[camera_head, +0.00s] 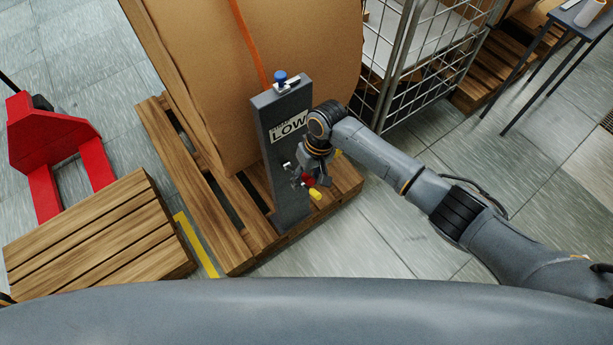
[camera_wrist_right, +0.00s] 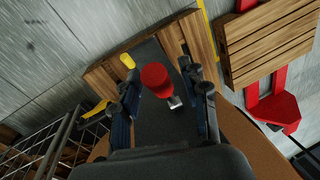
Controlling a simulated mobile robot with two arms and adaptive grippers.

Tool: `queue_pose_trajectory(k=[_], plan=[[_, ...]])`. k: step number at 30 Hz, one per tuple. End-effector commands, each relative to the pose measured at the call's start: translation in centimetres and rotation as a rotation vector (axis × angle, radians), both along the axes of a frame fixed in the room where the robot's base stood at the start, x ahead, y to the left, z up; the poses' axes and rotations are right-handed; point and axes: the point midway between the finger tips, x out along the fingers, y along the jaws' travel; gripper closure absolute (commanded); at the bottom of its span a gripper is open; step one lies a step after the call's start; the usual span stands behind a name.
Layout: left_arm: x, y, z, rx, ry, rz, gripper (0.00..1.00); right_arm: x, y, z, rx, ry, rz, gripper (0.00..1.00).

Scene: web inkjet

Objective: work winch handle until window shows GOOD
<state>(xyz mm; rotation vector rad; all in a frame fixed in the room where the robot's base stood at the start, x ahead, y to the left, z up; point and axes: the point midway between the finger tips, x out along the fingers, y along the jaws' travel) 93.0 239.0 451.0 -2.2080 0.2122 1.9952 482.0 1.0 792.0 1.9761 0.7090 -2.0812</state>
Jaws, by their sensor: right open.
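A dark grey winch post (camera_head: 283,140) stands on a wooden pallet against a large brown roll. Its white window (camera_head: 289,126) reads LOW, and a blue knob (camera_head: 280,77) sits on top. A red knob (camera_head: 308,180) on a short metal stem shows at my right gripper (camera_head: 306,174). A yellow grip (camera_head: 316,194) shows just below it. In the right wrist view the red knob (camera_wrist_right: 157,78) lies between the open fingers of my right gripper (camera_wrist_right: 159,70); I cannot tell whether they touch it. Which part is the winch handle is not clear. My left gripper is out of view.
An orange strap (camera_head: 252,45) runs up the roll (camera_head: 220,100). A wire cage (camera_head: 425,60) stands close behind my right arm. A red pallet jack (camera_head: 50,135) and an empty pallet (camera_head: 95,235) are at the left. Floor at the lower right is clear.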

Motion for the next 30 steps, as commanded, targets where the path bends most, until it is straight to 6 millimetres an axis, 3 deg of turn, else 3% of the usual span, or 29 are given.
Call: queue_pose_trajectory(k=[4,11,22,30], plan=[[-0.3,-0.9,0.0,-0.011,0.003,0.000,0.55,0.0,0.0,0.0,0.000,0.000,0.000,0.55],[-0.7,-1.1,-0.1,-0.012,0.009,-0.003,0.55,0.0,0.0,0.0,0.000,0.000,0.000,1.00],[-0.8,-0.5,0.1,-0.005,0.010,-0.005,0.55,-0.1,-0.1,-0.1,0.006,-0.008,-0.001,1.00],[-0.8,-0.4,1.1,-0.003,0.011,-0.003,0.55,-0.8,-0.6,-1.3,0.070,-0.092,-0.002,1.00]])
